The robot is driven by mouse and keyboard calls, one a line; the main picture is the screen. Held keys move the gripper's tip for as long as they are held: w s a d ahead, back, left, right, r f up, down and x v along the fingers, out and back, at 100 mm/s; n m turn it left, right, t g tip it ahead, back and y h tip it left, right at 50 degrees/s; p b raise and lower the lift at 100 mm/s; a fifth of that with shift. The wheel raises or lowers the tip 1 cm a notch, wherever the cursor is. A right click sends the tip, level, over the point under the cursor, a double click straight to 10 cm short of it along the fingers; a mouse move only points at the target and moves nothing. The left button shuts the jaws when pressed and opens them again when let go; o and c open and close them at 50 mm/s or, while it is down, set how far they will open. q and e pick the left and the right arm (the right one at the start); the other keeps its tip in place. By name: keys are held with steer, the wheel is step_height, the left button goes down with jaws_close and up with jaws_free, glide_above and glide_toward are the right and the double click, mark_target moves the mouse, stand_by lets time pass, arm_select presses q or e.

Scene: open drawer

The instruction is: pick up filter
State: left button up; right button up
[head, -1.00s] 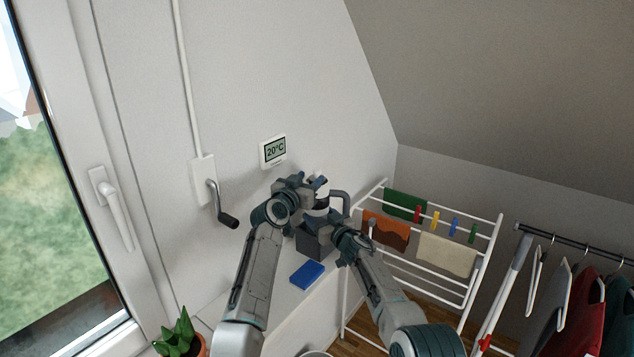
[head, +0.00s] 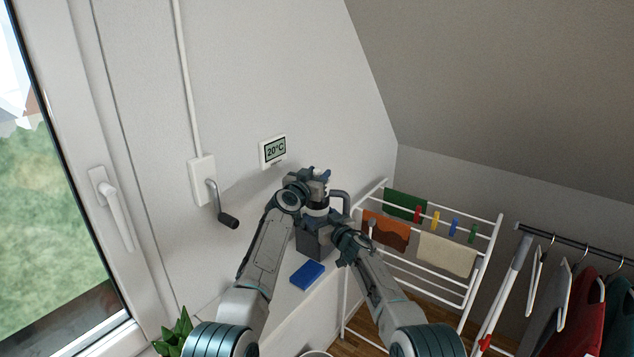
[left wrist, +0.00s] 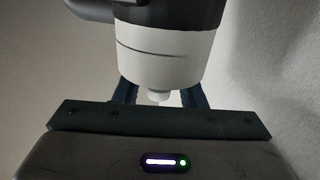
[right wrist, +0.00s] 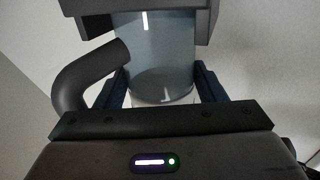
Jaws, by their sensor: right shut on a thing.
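A dark device (head: 313,245) with a curved handle (head: 344,197) stands on the white ledge below the thermostat. In the left wrist view, a white cylindrical part with a small knob, likely the filter (left wrist: 163,55), sits against a dark body. My left gripper (head: 320,184) is at the top of the device; its fingers (left wrist: 160,96) stand apart on either side of the knob, with gaps showing. My right gripper (head: 343,238) is at the device's right side. In the right wrist view it is shut on a clear cylindrical container (right wrist: 160,72), beside the dark handle.
A blue box (head: 307,275) lies on the ledge in front of the device. A crank handle (head: 228,220) and a thermostat (head: 273,151) are on the wall. A drying rack (head: 463,291) stands to the right, and a plant (head: 178,334) at lower left.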

mark_target(317, 170)
arm_select(q)
jaws_close()
step_height(317, 170, up, 10)
steer(key=shift+r, duration=0.1)
stand_by(0.4)
arm_select(e)
steer(key=o, duration=1.8)
